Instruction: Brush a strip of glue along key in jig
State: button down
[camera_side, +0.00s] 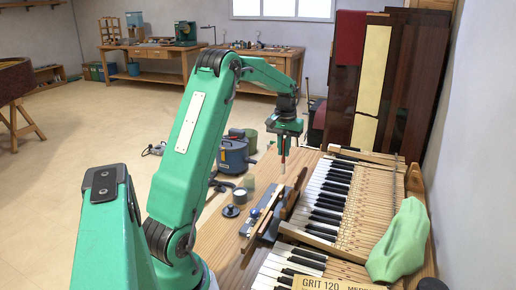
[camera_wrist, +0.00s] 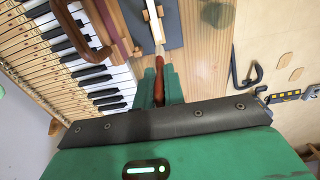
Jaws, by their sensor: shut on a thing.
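My gripper (camera_side: 284,150) is shut on a brush (camera_wrist: 158,70) with a red-brown handle, which also shows in the side view (camera_side: 283,160). The brush hangs down between the fingertips, above the bench and behind the jig in the side view. The jig (camera_side: 252,222) is a blue-grey block on the bench, left of the keyboard. A pale wooden key (camera_side: 264,207) lies along it. In the wrist view the grey jig plate (camera_wrist: 172,30) lies beyond the fingers, with the brush's pale end in front of it. I cannot tell whether glue is on the bristles or key.
The keyboard (camera_side: 323,195) fills the bench's right side. A green cloth (camera_side: 400,240) and a GRIT 120 sheet (camera_side: 318,284) are at front right.

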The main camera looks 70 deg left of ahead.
aim_at(284, 139)
jog(key=shift+r, duration=1.7)
jog(key=shift+r, duration=0.1)
